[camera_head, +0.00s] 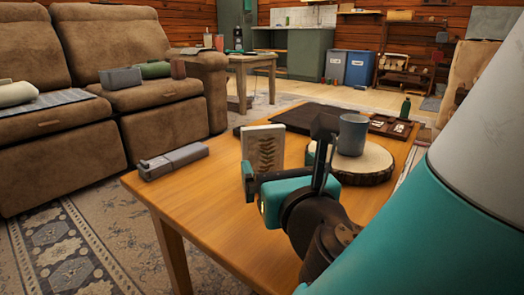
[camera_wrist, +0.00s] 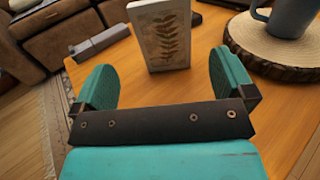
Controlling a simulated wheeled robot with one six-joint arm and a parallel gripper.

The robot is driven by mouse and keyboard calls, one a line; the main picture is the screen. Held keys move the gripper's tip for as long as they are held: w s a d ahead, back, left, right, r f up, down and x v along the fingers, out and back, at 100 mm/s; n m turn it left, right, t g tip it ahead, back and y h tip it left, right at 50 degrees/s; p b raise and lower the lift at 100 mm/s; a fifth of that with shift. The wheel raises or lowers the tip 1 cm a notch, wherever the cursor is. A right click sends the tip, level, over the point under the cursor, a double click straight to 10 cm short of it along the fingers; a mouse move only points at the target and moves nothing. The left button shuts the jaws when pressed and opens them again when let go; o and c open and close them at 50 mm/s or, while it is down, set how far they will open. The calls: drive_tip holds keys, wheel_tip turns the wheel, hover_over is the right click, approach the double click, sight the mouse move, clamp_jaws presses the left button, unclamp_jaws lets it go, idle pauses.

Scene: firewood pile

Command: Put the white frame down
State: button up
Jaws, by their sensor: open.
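The white frame (camera_head: 263,150), with a brown leaf picture, stands upright on the wooden table (camera_head: 215,205). In the wrist view the frame (camera_wrist: 160,35) stands ahead of my gripper, roughly centred between the fingers. My gripper (camera_head: 285,178) is open and empty, with teal pads spread apart; it also shows in the wrist view (camera_wrist: 162,85). The frame appears clear of both fingers. Its lower right edge is close to my gripper in the head view.
A grey-blue mug (camera_head: 352,134) stands on a round wood slice (camera_head: 365,165) right of the frame. A grey folded item (camera_head: 173,161) lies at the table's left. A dark tray (camera_head: 320,117) is behind. The table's front left is bare.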

sight(265, 142)
drive_tip(key=p+x, duration=0.6)
drive_tip(key=x, duration=0.2)
drive_tip(key=shift+w+r+p, duration=0.15)
drive_tip(key=shift+w+p, duration=0.05)
drive_tip(key=shift+p, duration=0.2)
drive_tip(key=shift+w, duration=0.35)
drive_tip(key=x, duration=0.5)
drive_tip(key=shift+f, duration=0.25)
drive_tip(key=shift+c, duration=0.5)
drive_tip(key=c, duration=1.1)
drive_tip(key=shift+o, duration=0.2)
drive_tip(key=shift+r, duration=0.1)
